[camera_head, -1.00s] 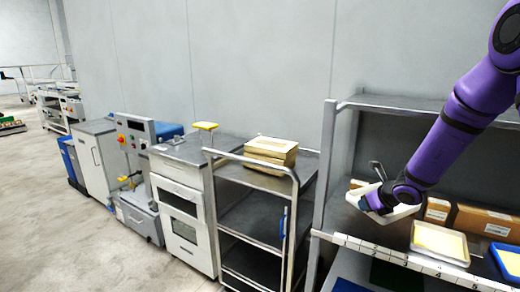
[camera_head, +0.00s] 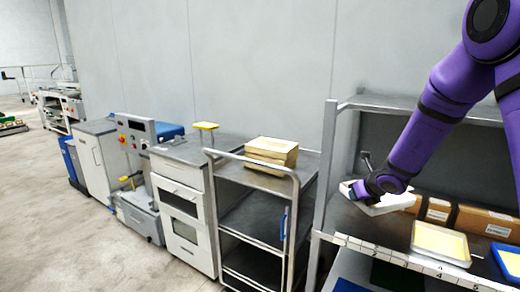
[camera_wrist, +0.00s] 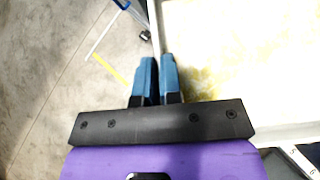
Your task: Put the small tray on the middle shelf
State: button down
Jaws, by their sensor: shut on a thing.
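The small tray (camera_head: 382,205) is white and shows beneath and right of my gripper (camera_head: 353,193) in the head view, over the middle shelf (camera_head: 375,230) at its left end. In the wrist view the tray (camera_wrist: 240,60) fills the upper right, with a pale, yellow-stained floor. My gripper (camera_wrist: 157,65) is shut on the tray's rim with its blue fingers. Whether the tray's underside touches the shelf is hidden. Another pale yellow tray with a white rim (camera_head: 440,241) lies on the same shelf to the right.
Cardboard boxes (camera_head: 484,220) stand behind on the middle shelf. A blue-rimmed tray (camera_head: 508,261) is at the far right. The rack's left post (camera_head: 323,180) stands close to my gripper. A ruler strip (camera_head: 400,261) runs along the shelf's front edge. A cart (camera_head: 255,216) stands left.

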dwell(0.5)
jog(key=s+d+f+n+g+y, duration=0.3)
jog(key=s+d+f+n+y, duration=0.2)
jog(key=s+d+f, duration=0.9)
jog(key=s+f+n, duration=0.1)
jog(key=s+n, duration=0.1)
jog(key=n, duration=0.1)
jog(key=shift+g, duration=0.4)
